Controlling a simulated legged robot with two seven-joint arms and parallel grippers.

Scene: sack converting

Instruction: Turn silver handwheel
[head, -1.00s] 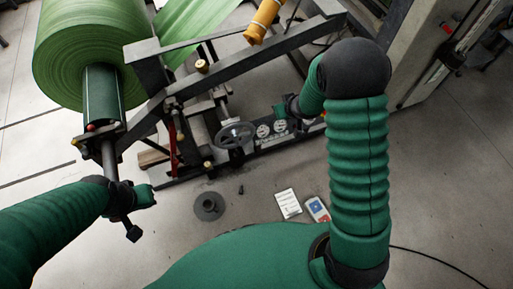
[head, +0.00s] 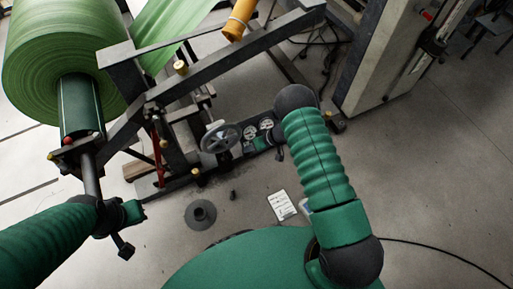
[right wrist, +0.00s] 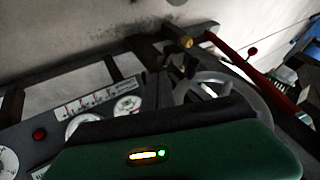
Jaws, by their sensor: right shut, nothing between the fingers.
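The silver handwheel (head: 222,137) is a spoked grey wheel low on the machine frame, near the middle of the head view. In the right wrist view the handwheel (right wrist: 262,103) is partly hidden behind my green gripper body. My right gripper (head: 259,144) is shut and empty, just right of the wheel and in front of the gauge panel; whether it touches the rim I cannot tell. My left gripper (head: 138,212) is by the lower end of the roll's dark shaft, far left of the wheel; its jaws are too unclear to read.
A gauge panel (head: 250,132) with dials sits right of the wheel; a red button (right wrist: 39,134) shows on it. A red lever (right wrist: 245,68) stands beyond. A large green roll (head: 50,50) is upper left. A grey disc (head: 200,214) and white sheet (head: 281,205) lie on the floor.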

